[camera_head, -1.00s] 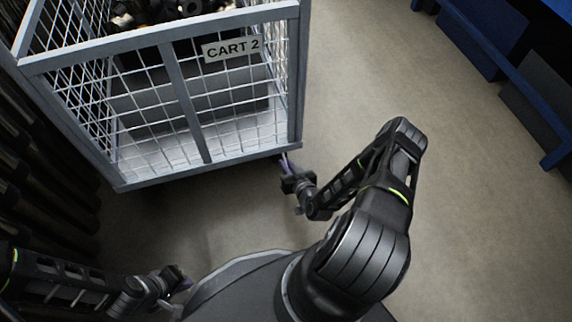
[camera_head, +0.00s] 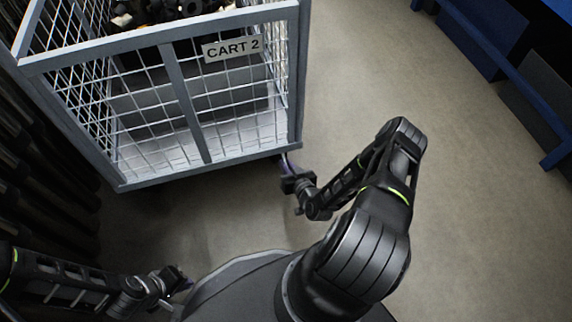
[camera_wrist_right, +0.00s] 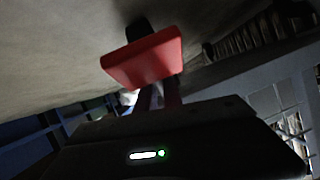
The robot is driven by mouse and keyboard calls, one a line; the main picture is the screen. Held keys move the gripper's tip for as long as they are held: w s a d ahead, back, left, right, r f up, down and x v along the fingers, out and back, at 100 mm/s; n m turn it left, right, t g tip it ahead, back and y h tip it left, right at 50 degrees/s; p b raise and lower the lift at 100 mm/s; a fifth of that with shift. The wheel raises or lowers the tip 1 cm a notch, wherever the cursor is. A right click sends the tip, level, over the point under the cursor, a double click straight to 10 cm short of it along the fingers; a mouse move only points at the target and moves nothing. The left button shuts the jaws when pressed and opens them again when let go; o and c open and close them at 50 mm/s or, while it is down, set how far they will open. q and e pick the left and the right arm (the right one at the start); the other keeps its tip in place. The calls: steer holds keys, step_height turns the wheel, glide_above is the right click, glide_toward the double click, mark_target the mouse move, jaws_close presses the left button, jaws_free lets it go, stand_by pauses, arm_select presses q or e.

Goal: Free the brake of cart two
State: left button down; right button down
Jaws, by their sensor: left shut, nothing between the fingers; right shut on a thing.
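Cart two (camera_head: 135,40) is a grey frame cage with wire mesh sides and a "CART 2" sign (camera_head: 232,48); it stands at the upper left. My right gripper (camera_head: 287,165) is low at the cart's near right bottom corner. In the right wrist view my right gripper (camera_wrist_right: 158,95) is shut on a red brake pedal (camera_wrist_right: 143,58), whose flat plate shows just beyond the fingers. The pedal is hidden under the cart in the head view. My left gripper (camera_head: 184,283) is at the lower left, away from the cart, shut and empty.
Dark items (camera_head: 180,12) lie in a bin inside the cart. A dark row of rolls (camera_head: 40,165) lines the left side. A blue rack (camera_head: 490,50) stands at the upper right. The floor (camera_head: 400,70) between cart and rack is clear.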

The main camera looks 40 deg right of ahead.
stand_by(0.4)
steer(key=shift+s+r+g+p, duration=0.1)
steer(key=shift+r+g+p, duration=0.3)
steer(key=shift+p, duration=0.4)
steer(key=r+g+y+p, duration=0.1)
steer(key=g+p, duration=0.1)
steer(key=p, duration=0.1)
steer(key=shift+r+p, duration=0.15)
steer(key=shift+p, duration=0.2)
steer(key=shift+r+g+p, duration=0.3)
steer(key=shift+g+p, duration=0.55)
steer(key=shift+g, duration=0.05)
arm_select(q)
step_height(320, 180, up, 8)
steer(key=s+d, duration=0.1)
steer(key=shift+s+f+g, duration=0.25)
steer(key=shift+s+g, duration=0.05)
steer(key=shift+s, duration=0.05)
arm_select(e)
steer(key=shift+s+g+y, duration=0.1)
steer(key=shift+g+y, duration=0.2)
steer(key=shift+g, duration=0.1)
steer(key=c, duration=1.5)
jaws_free()
